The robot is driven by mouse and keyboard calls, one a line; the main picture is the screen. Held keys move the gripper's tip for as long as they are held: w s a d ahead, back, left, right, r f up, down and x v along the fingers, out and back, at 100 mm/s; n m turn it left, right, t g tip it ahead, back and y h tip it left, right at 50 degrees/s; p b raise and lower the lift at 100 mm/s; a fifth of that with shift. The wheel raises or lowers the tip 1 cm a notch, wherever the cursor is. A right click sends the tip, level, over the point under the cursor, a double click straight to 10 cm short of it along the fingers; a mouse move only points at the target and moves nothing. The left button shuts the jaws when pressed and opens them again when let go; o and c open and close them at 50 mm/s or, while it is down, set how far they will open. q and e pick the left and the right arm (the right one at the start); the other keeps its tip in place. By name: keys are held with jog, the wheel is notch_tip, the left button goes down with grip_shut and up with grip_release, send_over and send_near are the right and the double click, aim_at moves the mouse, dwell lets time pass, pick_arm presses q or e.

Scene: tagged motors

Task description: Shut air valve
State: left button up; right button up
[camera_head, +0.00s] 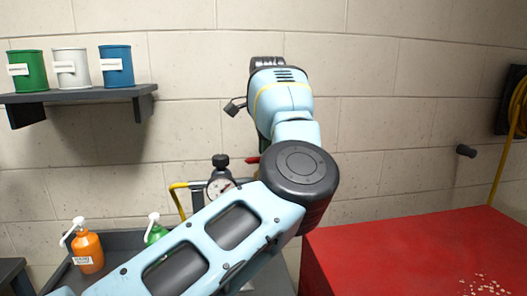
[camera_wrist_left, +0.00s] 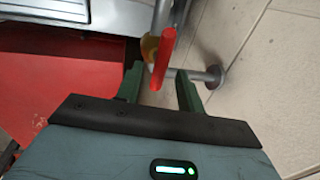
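The air valve shows in the left wrist view as a red lever handle (camera_wrist_left: 163,55) by a brass-coloured body (camera_wrist_left: 149,47) on a grey pipe. My left gripper (camera_wrist_left: 159,72) is open, with its two dark green fingers on either side of the handle's near end. Whether a finger touches the handle I cannot tell. In the head view a small red tip (camera_head: 252,160) shows beside my left arm, likely the same handle; the rest is hidden behind the arm. I cannot make out my left gripper there. My right gripper is in neither view.
A pressure gauge (camera_head: 220,187) with a black knob stands left of my arm. A yellow hose (camera_head: 178,198) is beside it. An orange bottle (camera_head: 87,250) and a green bottle (camera_head: 155,230) stand lower left. A red-topped surface (camera_head: 415,250) fills the lower right. A wall shelf (camera_head: 80,95) holds three cans.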

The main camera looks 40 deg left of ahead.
pick_arm(q)
jog(key=shift+f, duration=0.4)
jog(key=shift+c, duration=0.4)
grip_shut()
